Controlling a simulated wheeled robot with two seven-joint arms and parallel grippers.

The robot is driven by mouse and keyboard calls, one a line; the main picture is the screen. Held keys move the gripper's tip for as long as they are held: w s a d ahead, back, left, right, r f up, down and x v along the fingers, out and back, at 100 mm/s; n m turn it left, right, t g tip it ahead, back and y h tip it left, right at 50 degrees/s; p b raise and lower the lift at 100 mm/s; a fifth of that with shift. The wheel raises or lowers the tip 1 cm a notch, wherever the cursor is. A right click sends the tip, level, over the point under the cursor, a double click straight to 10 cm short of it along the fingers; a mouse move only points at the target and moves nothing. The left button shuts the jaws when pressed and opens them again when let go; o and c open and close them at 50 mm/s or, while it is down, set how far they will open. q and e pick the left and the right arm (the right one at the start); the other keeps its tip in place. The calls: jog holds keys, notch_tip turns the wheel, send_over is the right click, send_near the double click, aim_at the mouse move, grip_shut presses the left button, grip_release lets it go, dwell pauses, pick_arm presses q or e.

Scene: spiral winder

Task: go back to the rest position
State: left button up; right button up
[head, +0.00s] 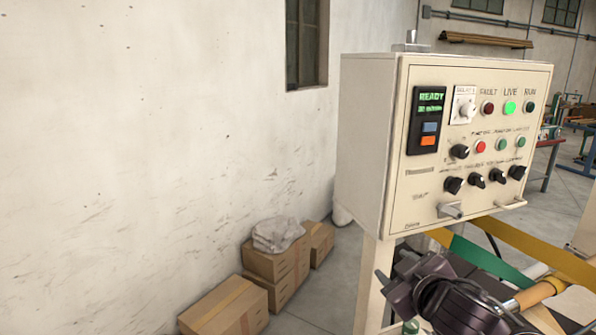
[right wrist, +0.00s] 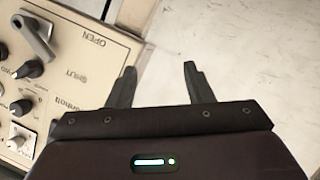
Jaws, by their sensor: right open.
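My right gripper (head: 384,292) is at the bottom of the head view, in front of and below the cream control panel (head: 400,160). In the right wrist view my right gripper (right wrist: 158,85) is open, with its two fingers apart and nothing between them. The panel face (right wrist: 75,95) shows at the left of that view, beside the gripper, with a grey lever handle (right wrist: 36,38) near the word OPEN. The panel display (head: 431,105) reads READY and the LIVE lamp (head: 509,108) glows green. My left gripper is not in view.
Cardboard boxes (head: 228,308) stand on the floor by the white wall (head: 150,130), one with a plastic bag (head: 277,234) on top. Yellow (head: 540,252) and green (head: 490,262) bands run beside my right arm.

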jog(key=s+f+m+g+h, duration=0.2)
jog(key=s+f+m+g, duration=0.65)
jog(key=s+f, duration=1.65)
jog(key=s+d+f+n+g+b, duration=0.15)
jog(key=f+b, duration=0.25)
jog(key=f, duration=1.4)
jog(key=s+a+f+n+g+b, duration=0.1)
jog(key=s+f+g+b, duration=0.15)
jog(key=f, duration=1.65)
jog(key=s+d+f+b, duration=0.2)
jog(key=s+f, duration=0.7)
jog(key=f, duration=0.2)
jog(key=s+d+f+b, duration=0.2)
jog(key=s+f+b, duration=0.1)
jog(key=s+f, duration=0.6)
notch_tip(320, 180, down, 2)
jog(key=shift+s+g, duration=0.35)
